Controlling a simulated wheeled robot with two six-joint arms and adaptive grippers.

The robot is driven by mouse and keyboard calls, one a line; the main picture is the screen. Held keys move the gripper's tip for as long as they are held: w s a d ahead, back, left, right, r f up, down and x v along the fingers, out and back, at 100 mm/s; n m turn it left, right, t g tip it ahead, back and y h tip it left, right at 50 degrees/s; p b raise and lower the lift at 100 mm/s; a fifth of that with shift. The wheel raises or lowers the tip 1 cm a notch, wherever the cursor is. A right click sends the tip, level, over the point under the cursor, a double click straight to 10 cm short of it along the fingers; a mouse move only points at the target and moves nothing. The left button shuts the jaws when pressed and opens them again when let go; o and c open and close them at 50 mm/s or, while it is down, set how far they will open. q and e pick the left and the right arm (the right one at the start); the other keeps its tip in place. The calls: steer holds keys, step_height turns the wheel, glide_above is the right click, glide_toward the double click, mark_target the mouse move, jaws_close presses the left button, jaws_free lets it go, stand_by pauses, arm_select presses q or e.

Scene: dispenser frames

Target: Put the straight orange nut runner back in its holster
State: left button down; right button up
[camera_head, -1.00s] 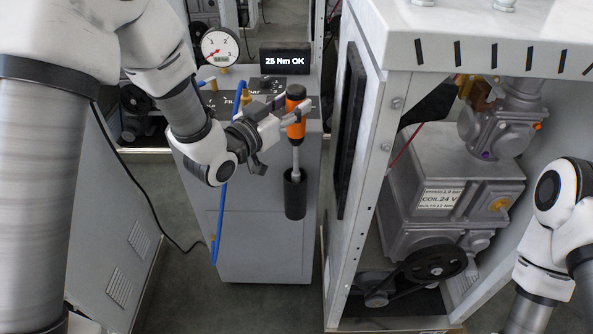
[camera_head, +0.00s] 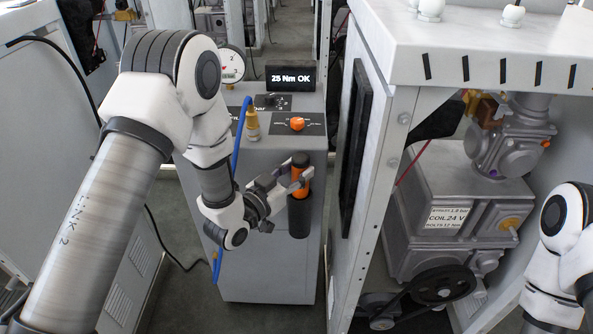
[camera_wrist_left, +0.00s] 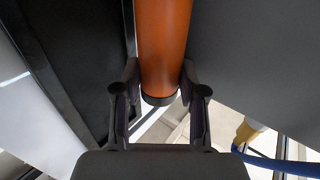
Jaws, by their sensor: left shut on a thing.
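The orange nut runner (camera_head: 301,183) stands upright, its black end cap on top. The black holster (camera_head: 300,216) is a tube on the front of the grey cabinet. The runner's orange body is at the holster's mouth and its metal shaft is out of sight, apparently inside the tube. My left gripper (camera_head: 297,181) is shut on the orange body just above the holster. In the left wrist view the orange body (camera_wrist_left: 164,45) lies between my two fingers. My right arm shows at the right edge; its gripper is out of view.
The grey cabinet (camera_head: 265,255) carries a "25 Nm OK" display (camera_head: 290,78), an orange knob (camera_head: 297,124), a gauge (camera_head: 232,65) and a blue hose (camera_head: 238,140). An open machine housing (camera_head: 395,150) stands close on the right.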

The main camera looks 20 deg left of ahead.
arm_select(q)
steer(key=c, duration=0.9)
jaws_free()
steer(key=v, duration=1.2)
steer(key=s+f+n+g+y, duration=0.1)
steer(key=s+f+g, duration=0.25)
steer(key=f, duration=0.45)
steer(key=s+f+g+y, duration=0.2)
steer(key=f+g, duration=0.2)
steer(key=f, duration=0.4)
steer(key=s+a+f+n+g+y, duration=0.1)
steer(key=s+f+n+g+y, duration=0.1)
steer(key=s+f+g, duration=0.45)
steer(key=s+a+f+n+g+y, duration=0.1)
steer(key=s+a+f+n+g, duration=0.15)
steer(key=s+f, duration=0.7)
steer(key=shift+m, duration=0.35)
steer(key=s+r+p, duration=0.1)
steer(key=r+p, duration=0.2)
steer(key=r, duration=0.1)
steer(key=r+p, duration=0.4)
steer(key=r, duration=0.1)
steer(key=s+d+r+p, duration=0.1)
steer(key=r+p, duration=0.3)
steer(key=r, duration=0.1)
steer(key=shift+s+r, duration=0.2)
steer(key=shift+s, duration=0.15)
